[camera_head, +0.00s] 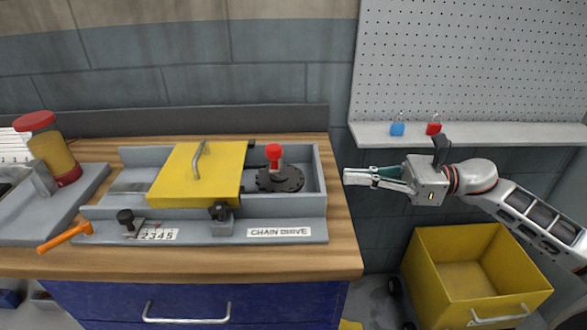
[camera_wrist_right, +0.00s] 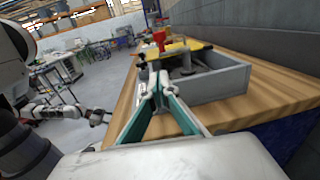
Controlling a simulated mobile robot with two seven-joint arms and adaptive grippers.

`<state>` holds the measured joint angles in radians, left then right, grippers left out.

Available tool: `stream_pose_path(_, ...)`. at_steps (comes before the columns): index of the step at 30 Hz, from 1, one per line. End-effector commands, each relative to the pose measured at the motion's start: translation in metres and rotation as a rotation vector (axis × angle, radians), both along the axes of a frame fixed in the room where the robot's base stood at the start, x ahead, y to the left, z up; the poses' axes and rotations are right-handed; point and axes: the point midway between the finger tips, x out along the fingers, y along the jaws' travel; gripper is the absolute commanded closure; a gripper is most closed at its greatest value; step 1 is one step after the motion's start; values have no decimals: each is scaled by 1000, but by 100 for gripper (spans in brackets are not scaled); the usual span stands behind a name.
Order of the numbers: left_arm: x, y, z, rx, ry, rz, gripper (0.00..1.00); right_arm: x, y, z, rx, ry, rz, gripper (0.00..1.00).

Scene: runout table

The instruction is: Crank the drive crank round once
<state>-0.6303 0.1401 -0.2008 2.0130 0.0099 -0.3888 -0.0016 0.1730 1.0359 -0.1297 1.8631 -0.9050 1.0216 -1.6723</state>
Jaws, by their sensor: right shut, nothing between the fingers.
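The chain drive unit (camera_head: 285,217), a grey box labelled CHAIN DRIVE, sits on the wooden bench top. I cannot tell for sure whether this is the drive crank. The red knob seems to show in the right wrist view (camera_wrist_right: 159,37). My right gripper (camera_head: 346,176) is shut and empty, just right of the unit and apart from it; its fingertips (camera_wrist_right: 157,82) point toward the box. My left gripper (camera_wrist_right: 101,114) shows small in the right wrist view, its jaws unclear.
A yellow cover (camera_head: 196,176) with a handle lies over the unit's middle. An orange lever (camera_head: 62,238) and black knob (camera_head: 126,218) are at front left. A red-lidded jar (camera_head: 52,150) stands left. A shelf (camera_head: 470,135) is behind my right arm, a yellow bin (camera_head: 435,267) below.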

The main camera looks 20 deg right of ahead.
Motion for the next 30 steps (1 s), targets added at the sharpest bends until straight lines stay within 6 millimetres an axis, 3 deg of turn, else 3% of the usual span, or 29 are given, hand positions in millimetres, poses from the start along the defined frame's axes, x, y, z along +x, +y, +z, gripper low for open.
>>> stream_pose_path(12,-4,-4,13,-18,7,3,54,30,76,6,5,-5,2,100)
stream_pose_path(18,-4,-6,18,-27,7,4,54,41,103,5,4,-3,0,100)
stream_pose_path(30,-9,-6,13,-31,20,5,54,47,116,1,3,2,-1,100)
